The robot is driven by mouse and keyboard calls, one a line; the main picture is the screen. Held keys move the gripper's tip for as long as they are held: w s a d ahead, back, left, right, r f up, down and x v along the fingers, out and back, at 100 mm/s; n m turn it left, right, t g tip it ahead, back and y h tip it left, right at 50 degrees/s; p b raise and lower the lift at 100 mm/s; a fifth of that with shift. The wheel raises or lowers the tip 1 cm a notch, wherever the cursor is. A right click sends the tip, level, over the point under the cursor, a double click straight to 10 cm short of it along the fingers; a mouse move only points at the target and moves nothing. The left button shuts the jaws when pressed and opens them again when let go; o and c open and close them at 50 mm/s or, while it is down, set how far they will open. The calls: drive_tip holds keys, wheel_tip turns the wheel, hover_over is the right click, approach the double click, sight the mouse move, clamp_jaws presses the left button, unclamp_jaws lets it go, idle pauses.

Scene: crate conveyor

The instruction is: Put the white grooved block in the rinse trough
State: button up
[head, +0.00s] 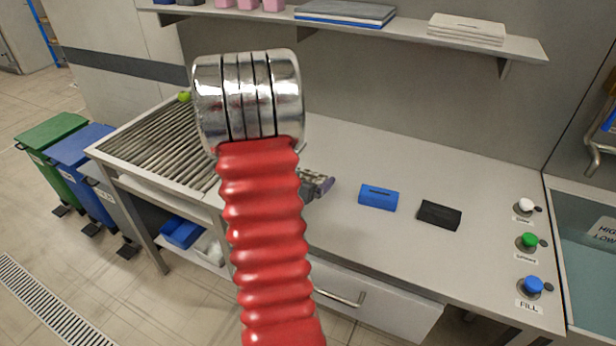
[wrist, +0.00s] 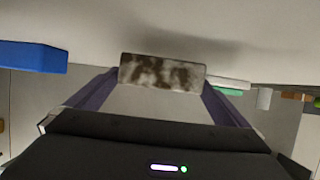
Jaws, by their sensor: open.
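In the wrist view, a pale block (wrist: 162,72) with dark brown smudges stands at the counter edge of the picture, between the tips of my open gripper (wrist: 158,88). It looks like the white block, but I cannot make out its grooves. The purple fingers are on either side of it; I cannot tell whether they touch it. In the head view my gripper (head: 321,186) is low over the counter, mostly behind my red arm, and the block is hidden there. The rinse trough (head: 594,270) appears to be the teal-floored basin at far right.
A blue block (head: 378,197) and a black block (head: 439,215) lie on the counter (head: 400,255) to the right. White, green and blue buttons (head: 530,286) stand before the basin. A roller conveyor (head: 165,145) is at left, and a shelf (head: 400,32) runs along the wall.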

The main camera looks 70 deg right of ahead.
drive_tip(key=shift+r, duration=0.1)
drive_tip(key=v, duration=1.2)
idle(0.8)
